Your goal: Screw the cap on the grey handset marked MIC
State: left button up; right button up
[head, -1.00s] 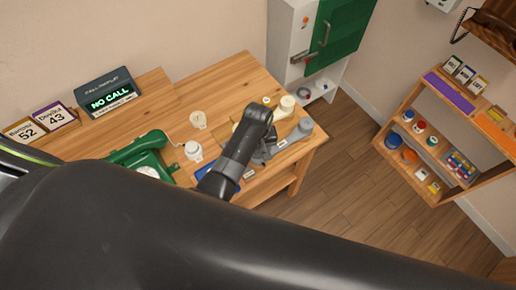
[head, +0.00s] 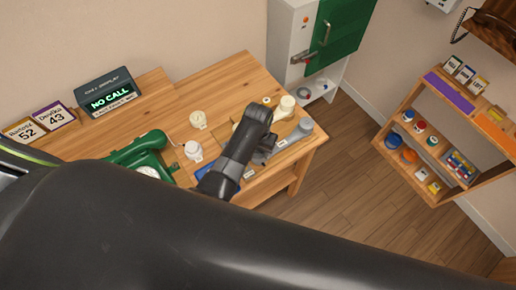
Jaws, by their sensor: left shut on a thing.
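The grey handset (head: 301,128) lies at the right end of the wooden table, its rounded grey end showing at the right. A small white label (head: 282,142) sits beside it; its lettering is too small to read. My left gripper (head: 264,154) is low at the left end of the handset, pointing down. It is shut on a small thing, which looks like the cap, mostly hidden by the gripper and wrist. Whether the cap sits straight on the handset cannot be seen. My right gripper is not in view.
A cream handset part (head: 286,104) lies just behind the grey one. Cream pieces (head: 198,119) and (head: 193,150) white pieces stand left of my wrist. A green dial phone (head: 146,158) is further left. A call display (head: 108,93) reads NO CALL. A shelf (head: 408,175) stands right.

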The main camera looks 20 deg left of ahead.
pick_arm(q)
jog(key=m, duration=0.5)
jog(key=o, duration=0.9)
jog(key=shift+r, duration=3.5)
